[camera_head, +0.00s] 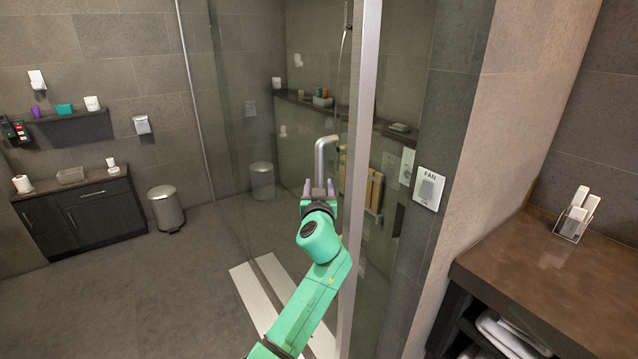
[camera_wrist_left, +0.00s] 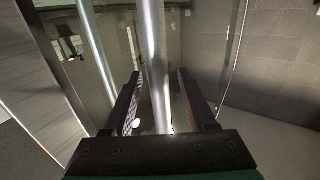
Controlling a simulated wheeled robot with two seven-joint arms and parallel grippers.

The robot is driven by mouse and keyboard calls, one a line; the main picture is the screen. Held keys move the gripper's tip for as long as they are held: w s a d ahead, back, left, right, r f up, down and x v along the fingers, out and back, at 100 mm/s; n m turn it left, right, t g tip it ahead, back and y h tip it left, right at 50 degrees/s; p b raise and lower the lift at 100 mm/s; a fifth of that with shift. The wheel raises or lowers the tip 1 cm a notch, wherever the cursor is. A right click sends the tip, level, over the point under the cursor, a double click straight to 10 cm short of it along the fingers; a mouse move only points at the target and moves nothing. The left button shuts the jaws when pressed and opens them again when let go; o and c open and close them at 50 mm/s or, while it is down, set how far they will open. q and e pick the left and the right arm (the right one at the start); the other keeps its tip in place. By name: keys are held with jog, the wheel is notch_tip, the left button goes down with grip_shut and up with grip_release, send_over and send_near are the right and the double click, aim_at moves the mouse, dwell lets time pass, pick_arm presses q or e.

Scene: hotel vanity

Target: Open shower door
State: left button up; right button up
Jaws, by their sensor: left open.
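The shower door is a clear glass panel (camera_head: 290,110), and a pale metal upright (camera_head: 362,120) stands at its right. A silver handle (camera_head: 324,152) with a bent top sits on the glass, left of that upright. My left gripper (camera_head: 319,187) is open at the handle's lower part, its arm reaching up from below. In the left wrist view, the handle bar (camera_wrist_left: 155,55) runs down between the two open fingers (camera_wrist_left: 158,75), with gaps showing on both sides. The handle's lower end is hidden by my gripper. My right gripper is not in view.
A brown counter (camera_head: 540,262) stands at the right, and a wall with a fan switch (camera_head: 430,188) is beside the door. A metal bin (camera_head: 165,208) and dark cabinet (camera_head: 90,208) stand far left. The tiled floor at left is clear.

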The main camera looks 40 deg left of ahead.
pick_arm(q)
jog(key=shift+d, duration=0.2)
grip_shut()
dwell(1.2)
